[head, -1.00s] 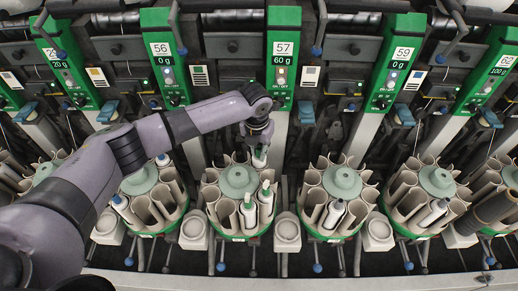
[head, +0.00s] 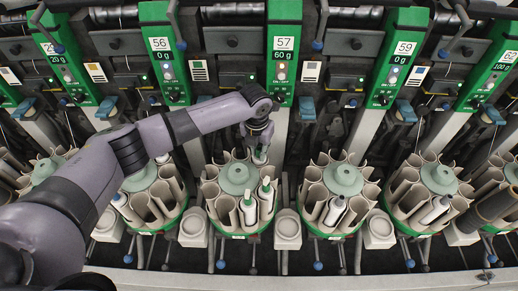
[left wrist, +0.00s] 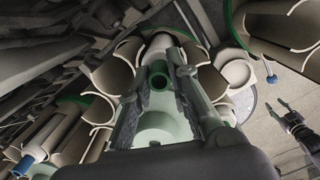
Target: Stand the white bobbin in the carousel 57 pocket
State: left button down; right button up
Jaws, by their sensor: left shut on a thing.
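The carousel 57 is the round cluster of beige pockets around a pale green hub (head: 238,178), below the green 57 panel (head: 283,44). My left gripper (head: 260,150) is over its back right pockets, shut on the white bobbin (head: 260,157). Only a short upper part of the bobbin shows. In the left wrist view the bobbin's green top (left wrist: 158,80) is between the two fingers and its white body (left wrist: 160,43) runs down among pocket walls. How deep it sits is hidden. My right gripper (left wrist: 278,104) shows small at the right of the left wrist view, fingers apart and empty.
Two other green-tipped white bobbins (head: 248,201) (head: 266,186) stand in front right pockets of the same carousel. Similar carousels stand left and right (head: 343,180). Small beige cups (head: 287,229) sit between them. My left arm spans the carousel at left.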

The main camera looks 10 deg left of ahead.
pick_arm(q)
jog(key=c, duration=1.4)
grip_release()
jog(key=r, duration=0.4)
jog(key=s+r, duration=0.1)
jog(key=r, duration=0.7)
jog(key=shift+s+a, duration=0.1)
jog(key=shift+s, duration=0.15)
